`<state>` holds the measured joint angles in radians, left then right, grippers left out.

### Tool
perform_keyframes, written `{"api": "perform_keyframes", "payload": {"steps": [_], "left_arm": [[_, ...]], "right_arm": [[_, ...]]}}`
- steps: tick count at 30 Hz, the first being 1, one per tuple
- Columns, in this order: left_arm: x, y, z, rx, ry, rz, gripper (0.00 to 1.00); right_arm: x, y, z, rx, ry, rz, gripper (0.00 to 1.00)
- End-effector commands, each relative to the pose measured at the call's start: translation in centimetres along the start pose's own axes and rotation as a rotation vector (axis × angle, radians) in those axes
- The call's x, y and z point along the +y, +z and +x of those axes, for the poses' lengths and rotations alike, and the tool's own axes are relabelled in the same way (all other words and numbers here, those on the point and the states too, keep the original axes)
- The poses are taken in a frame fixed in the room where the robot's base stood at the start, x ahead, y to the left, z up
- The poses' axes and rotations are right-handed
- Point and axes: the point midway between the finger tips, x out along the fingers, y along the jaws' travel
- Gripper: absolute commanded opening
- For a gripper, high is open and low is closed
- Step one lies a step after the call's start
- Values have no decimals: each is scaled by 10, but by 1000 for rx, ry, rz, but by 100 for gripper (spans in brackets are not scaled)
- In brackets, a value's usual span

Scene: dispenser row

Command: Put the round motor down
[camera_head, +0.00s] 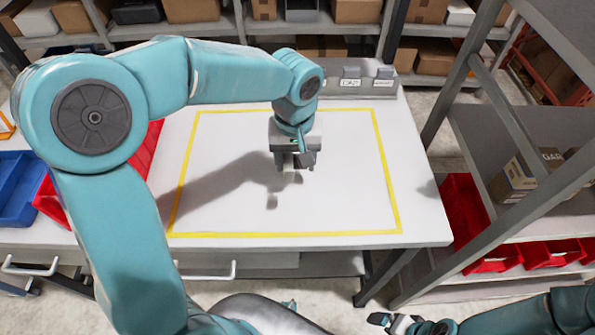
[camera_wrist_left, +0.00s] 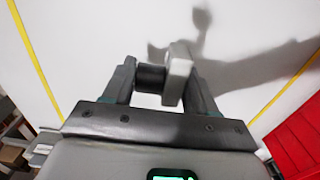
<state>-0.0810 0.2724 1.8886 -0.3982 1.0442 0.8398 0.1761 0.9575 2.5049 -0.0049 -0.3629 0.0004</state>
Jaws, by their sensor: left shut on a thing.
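My left gripper (camera_head: 293,165) is over the white table, inside the yellow outline. Its fingers are shut on the round motor, a dark short cylinder (camera_wrist_left: 150,78) with a pale grey squarish plate at one side, seen between the fingertips in the left wrist view. In the head view the motor is small and mostly hidden by the fingers. The gripper's shadow falls apart from it on the table, so the motor appears held above the surface. My right gripper (camera_head: 394,323) is low at the bottom edge, away from the table; its jaw opening is unclear.
The yellow outline (camera_head: 386,175) encloses bare white tabletop (camera_head: 340,205). A grey dispenser row (camera_head: 362,84) stands at the table's back edge. Red (camera_head: 147,150) and blue bins (camera_head: 18,185) are at left. A grey shelf rack with red bins (camera_head: 467,220) stands at right.

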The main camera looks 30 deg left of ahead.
Motion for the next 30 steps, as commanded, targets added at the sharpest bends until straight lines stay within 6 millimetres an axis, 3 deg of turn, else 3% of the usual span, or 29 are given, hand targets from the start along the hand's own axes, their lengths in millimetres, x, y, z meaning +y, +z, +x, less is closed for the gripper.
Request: {"api": "perform_keyframes", "payload": {"steps": [12,24,25,27,30], "left_arm": [[4,-3,51,0,0,3,13],[4,-3,57,2,1,2,13],[4,-3,56,1,1,2,67],[4,-3,55,1,1,2,83],[4,-3,55,1,1,2,83]], "right_arm": [[0,0,1,0,0,0,93],[2,0,6,0,0,0,93],[2,0,4,0,0,0,93],[1,0,4,0,0,0,93],[1,0,4,0,0,0,93]]}}
